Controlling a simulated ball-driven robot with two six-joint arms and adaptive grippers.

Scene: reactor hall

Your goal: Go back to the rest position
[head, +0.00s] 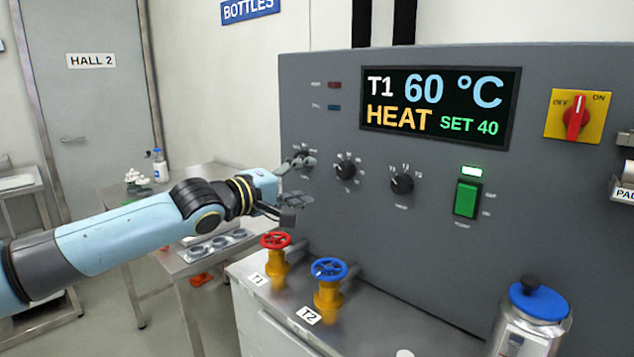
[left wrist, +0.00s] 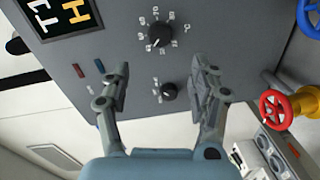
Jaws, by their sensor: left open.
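My left gripper (head: 293,180) is in front of the left part of the grey control panel (head: 450,270), with its fingers pointing at it. In the left wrist view the gripper (left wrist: 160,88) is open and its two fingers stand wide apart. A small black knob (left wrist: 168,90) shows between the fingers, and nothing is held. A larger black knob (left wrist: 160,35) with a ring of marks lies beyond the fingertips. I cannot tell whether the fingertips touch the panel. My right gripper is not in view.
The panel display (head: 440,105) reads T1 60 °C, HEAT, SET 40. A red valve wheel (head: 275,240) and a blue one (head: 328,268) stand below my gripper. A steel canister (head: 528,325) with a blue lid is at the front right. A side table (head: 165,262) lies under my arm.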

